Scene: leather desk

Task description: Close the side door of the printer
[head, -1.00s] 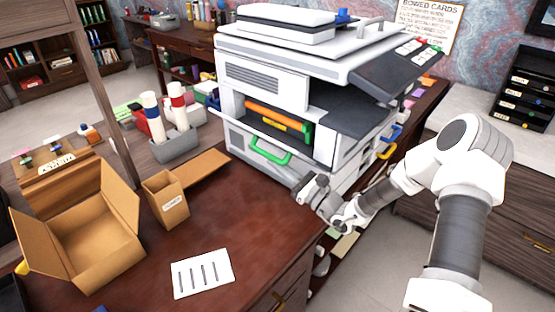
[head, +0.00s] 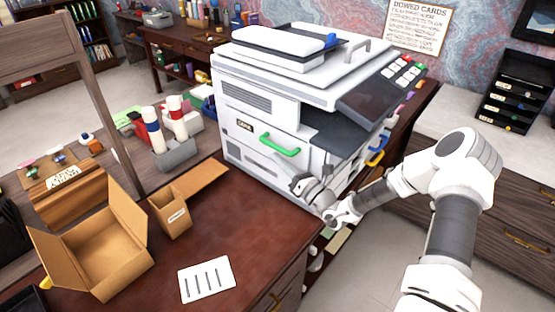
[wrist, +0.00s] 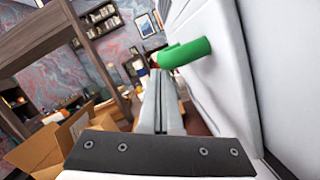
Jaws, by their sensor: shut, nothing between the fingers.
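The white printer (head: 262,98) stands on the leather desk (head: 225,230). Its side door (head: 250,137), with a green handle (head: 280,145), is upright and looks flush with the printer's side in the head view. My gripper (head: 300,184) is at the lower right part of that door, below and to the right of the handle. Whether it touches the door I cannot tell. In the wrist view my gripper's fingers (wrist: 162,105) are together with nothing between them, and the green handle (wrist: 186,52) juts out just beyond and above them.
An open cardboard box (head: 90,240), a small carton (head: 172,212) and a white card (head: 206,279) lie on the desk to the left. A grey holder with rolls (head: 176,155) stands behind them.

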